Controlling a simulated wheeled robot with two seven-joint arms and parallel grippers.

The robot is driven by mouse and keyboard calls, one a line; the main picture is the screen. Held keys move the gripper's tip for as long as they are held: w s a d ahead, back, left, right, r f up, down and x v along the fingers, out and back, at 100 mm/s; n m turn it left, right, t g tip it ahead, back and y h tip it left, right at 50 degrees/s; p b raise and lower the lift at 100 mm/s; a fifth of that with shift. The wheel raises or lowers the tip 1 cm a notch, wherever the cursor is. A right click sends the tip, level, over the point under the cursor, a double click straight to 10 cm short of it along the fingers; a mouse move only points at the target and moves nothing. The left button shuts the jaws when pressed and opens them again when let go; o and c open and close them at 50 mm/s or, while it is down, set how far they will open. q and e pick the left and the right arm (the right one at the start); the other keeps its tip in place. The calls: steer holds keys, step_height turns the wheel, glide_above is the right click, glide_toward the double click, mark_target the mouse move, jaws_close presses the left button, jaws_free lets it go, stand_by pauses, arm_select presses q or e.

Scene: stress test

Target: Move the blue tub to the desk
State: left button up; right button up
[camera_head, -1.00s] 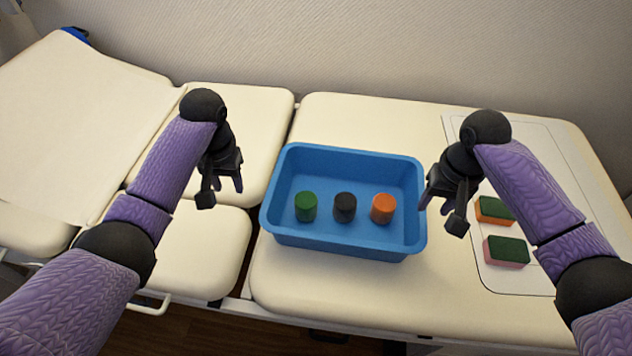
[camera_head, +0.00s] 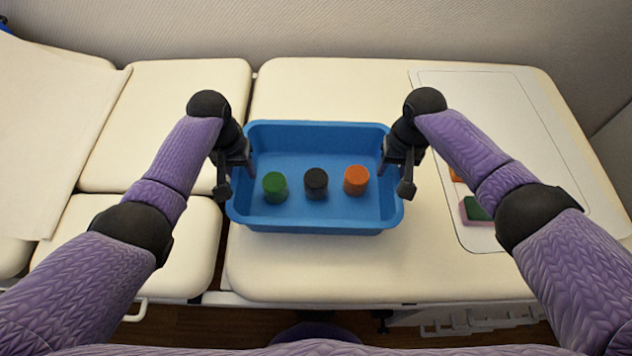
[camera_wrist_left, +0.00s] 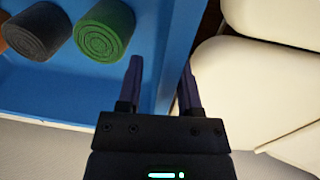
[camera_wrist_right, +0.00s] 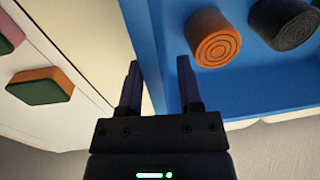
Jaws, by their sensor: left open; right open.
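The blue tub (camera_head: 315,222) sits on the cream padded bed top. Inside it stand a green cylinder (camera_head: 275,187), a black cylinder (camera_head: 316,183) and an orange cylinder (camera_head: 356,180) in a row. My left gripper (camera_head: 236,184) is open at the tub's left wall; in the left wrist view its fingers (camera_wrist_left: 160,85) lie on either side of that wall. My right gripper (camera_head: 394,180) is open at the tub's right wall; in the right wrist view its fingers (camera_wrist_right: 160,85) lie on either side of that wall. Neither is closed on the rim. No desk is clearly recognisable in view.
A white mat (camera_head: 500,120) lies on the bed right of the tub, with a pink-and-green sponge (camera_head: 476,210) and an orange-and-green sponge (camera_wrist_right: 40,86) partly hidden by my right arm. More cream padded sections (camera_head: 160,110) extend left. A wall stands behind.

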arm_select(q)
steer(key=shift+d+f, duration=0.1)
steer(key=shift+f, duration=1.25)
arm_select(e)
steer(key=shift+a+f, duration=0.15)
steer(key=shift+f, duration=1.15)
arm_select(q)
jaws_close()
arm_select(e)
jaws_close()
